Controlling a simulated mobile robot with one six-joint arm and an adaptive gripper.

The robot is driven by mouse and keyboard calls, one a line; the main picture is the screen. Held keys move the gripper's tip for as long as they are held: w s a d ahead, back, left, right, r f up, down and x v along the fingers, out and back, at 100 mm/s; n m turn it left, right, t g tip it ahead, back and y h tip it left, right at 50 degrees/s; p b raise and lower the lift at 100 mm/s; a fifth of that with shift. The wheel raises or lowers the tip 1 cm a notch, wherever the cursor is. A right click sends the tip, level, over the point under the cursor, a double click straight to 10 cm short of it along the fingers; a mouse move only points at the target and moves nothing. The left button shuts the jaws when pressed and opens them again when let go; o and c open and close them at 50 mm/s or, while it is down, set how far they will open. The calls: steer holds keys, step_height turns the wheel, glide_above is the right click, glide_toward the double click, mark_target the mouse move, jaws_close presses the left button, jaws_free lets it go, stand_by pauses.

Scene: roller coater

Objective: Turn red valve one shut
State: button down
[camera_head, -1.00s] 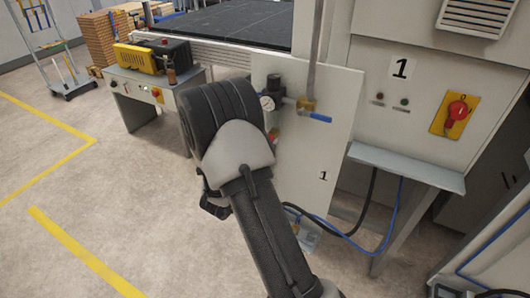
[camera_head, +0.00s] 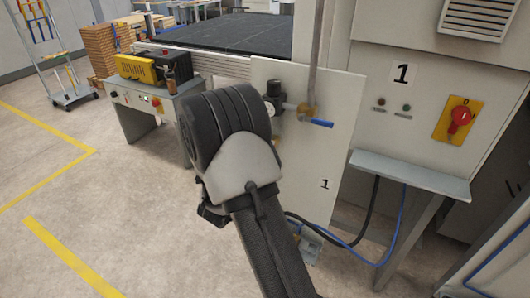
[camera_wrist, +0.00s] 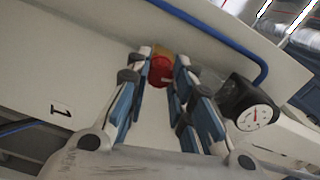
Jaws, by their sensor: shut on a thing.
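The red valve (camera_wrist: 160,72) is a small red knob on the pale panel, seen in the wrist view. My gripper (camera_wrist: 161,63) has its blue-grey fingers on either side of the knob and is shut on it. In the head view my arm's wrist covers the red valve and the fingers. The knob's turning position cannot be made out.
A pressure gauge (camera_wrist: 255,117) with a black body is close to the right finger. A blue lever handle (camera_head: 320,123) sticks out from the pale panel (camera_head: 343,105). A grey ledge (camera_head: 408,176) and hanging hoses are to the right. Open floor lies left.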

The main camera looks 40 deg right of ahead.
steer(key=shift+m, duration=1.2)
steer(key=c, duration=1.4)
jaws_free()
steer(key=shift+o, duration=0.2)
steer(key=shift+a, duration=0.15)
steer(key=v, duration=1.1)
steer(key=shift+s+a, duration=0.15)
steer(key=shift+a, duration=0.25)
